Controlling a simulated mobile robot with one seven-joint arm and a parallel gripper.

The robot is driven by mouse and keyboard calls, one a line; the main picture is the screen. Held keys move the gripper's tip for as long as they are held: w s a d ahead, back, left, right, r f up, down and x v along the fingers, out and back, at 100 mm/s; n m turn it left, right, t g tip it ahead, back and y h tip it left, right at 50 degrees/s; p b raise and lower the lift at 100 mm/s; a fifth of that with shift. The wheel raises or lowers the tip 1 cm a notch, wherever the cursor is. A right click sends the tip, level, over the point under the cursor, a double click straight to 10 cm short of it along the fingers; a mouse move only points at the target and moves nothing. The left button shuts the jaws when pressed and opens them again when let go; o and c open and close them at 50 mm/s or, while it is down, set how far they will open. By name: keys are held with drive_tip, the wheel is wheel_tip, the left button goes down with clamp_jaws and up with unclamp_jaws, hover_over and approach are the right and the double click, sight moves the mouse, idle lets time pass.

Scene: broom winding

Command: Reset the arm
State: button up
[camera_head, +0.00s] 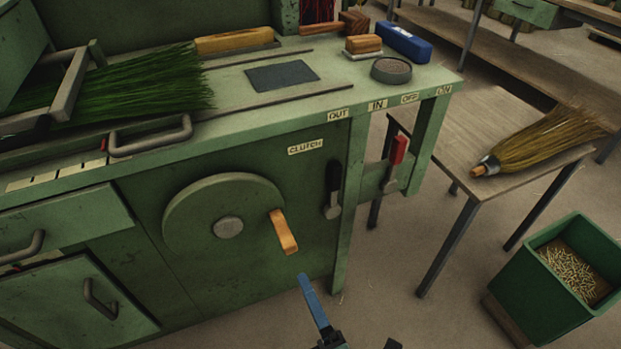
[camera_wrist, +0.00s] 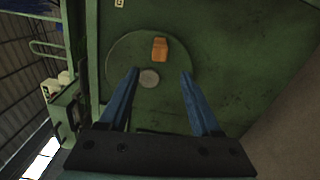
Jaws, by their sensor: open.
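My gripper (camera_wrist: 158,77) is open and empty in the wrist view, with two blue fingers spread apart. It faces the round green crank wheel (camera_head: 226,212) on the front of the machine. The wheel also shows between and beyond the fingers in the wrist view (camera_wrist: 126,82). Its orange-brown handle (camera_head: 284,232) sits at the wheel's lower right in the head view and does not appear to be held. In the head view one blue finger (camera_head: 313,303) rises from the bottom edge, below the handle. The rest of the gripper is mostly cut off there.
The green machine bench (camera_head: 240,133) has a black lever (camera_head: 333,190) and a red-topped lever (camera_head: 397,162) at its right. Green bristles (camera_head: 150,88) lie on top. A broom (camera_head: 540,143) lies on a side table (camera_head: 480,125). A green bin (camera_head: 530,285) stands lower right. Floor between is clear.

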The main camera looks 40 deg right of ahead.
drive_tip(key=shift+s, duration=0.1)
idle(0.5)
drive_tip(key=w+a+r+m+t+h, duration=0.15)
drive_tip(key=w+r+m, duration=0.25)
drive_tip(key=r, duration=0.7)
drive_tip(key=w+a+r+m+t, duration=0.2)
drive_tip(key=w+r+m, duration=0.15)
drive_tip(key=r, duration=0.65)
drive_tip(key=w+a+r+m+t+h, duration=0.15)
drive_tip(key=w+r+m, duration=0.3)
drive_tip(key=r, duration=0.65)
drive_tip(key=s+a+r+m+t+y, duration=0.1)
drive_tip(key=s+a+r+t+y, duration=0.15)
drive_tip(key=a+r, duration=0.45)
drive_tip(key=s+a+r+m+t+y, duration=0.1)
drive_tip(key=s+a+r+m+y, duration=0.15)
drive_tip(key=r, duration=0.75)
drive_tip(key=s+a+r+m+t+y, duration=0.1)
drive_tip(key=s+a+r+t+y, duration=0.25)
drive_tip(key=r, duration=0.55)
wheel_tip(320, 180, up, 27)
drive_tip(key=a+g+p, duration=0.1)
drive_tip(key=g+p, duration=0.1)
drive_tip(key=p, duration=2.5)
drive_tip(key=shift+w+a+f+h, duration=0.1)
drive_tip(key=shift+h, duration=0.15)
